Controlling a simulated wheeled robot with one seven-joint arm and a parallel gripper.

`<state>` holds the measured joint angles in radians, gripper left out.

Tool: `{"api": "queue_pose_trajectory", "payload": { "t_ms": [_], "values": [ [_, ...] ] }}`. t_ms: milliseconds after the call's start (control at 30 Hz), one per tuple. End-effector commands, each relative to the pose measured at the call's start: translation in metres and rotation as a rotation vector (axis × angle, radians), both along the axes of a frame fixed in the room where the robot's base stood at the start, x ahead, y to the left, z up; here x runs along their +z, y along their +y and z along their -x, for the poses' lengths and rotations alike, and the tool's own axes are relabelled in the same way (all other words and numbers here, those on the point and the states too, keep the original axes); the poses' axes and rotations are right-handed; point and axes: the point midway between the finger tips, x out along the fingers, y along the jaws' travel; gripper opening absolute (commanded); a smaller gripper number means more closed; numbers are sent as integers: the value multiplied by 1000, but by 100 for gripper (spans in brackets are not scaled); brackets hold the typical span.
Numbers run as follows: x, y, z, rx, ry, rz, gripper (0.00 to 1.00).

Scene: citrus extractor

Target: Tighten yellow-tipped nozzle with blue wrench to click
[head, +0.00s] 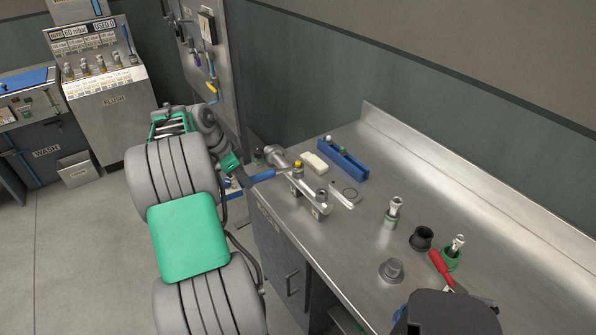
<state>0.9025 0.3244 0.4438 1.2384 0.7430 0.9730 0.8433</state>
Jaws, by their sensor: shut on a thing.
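My gripper (240,182), at the left edge of the metal bench, is shut on the blue handle of the wrench (263,176). The wrench points right, and its metal end reaches the base of the yellow-tipped nozzle (298,166). The nozzle stands upright on a metal bar fixture (312,195) near the bench's left edge. At this size I cannot tell whether the wrench jaw is seated around the nozzle or only beside it. The fingertips are small and partly hidden by my arm.
Behind the nozzle are a cream block (314,163) and a blue rack (343,158). A pale flat tool (341,194) lies right of the bar.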

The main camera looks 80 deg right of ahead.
Motion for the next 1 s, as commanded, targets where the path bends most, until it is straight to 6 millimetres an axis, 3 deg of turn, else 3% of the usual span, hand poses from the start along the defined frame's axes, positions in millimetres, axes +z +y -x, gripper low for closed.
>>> {"api": "queue_pose_trajectory", "payload": {
  "t_ms": [1000],
  "values": [
    [0,9,9,69,-1,1,0]
  ]
}}
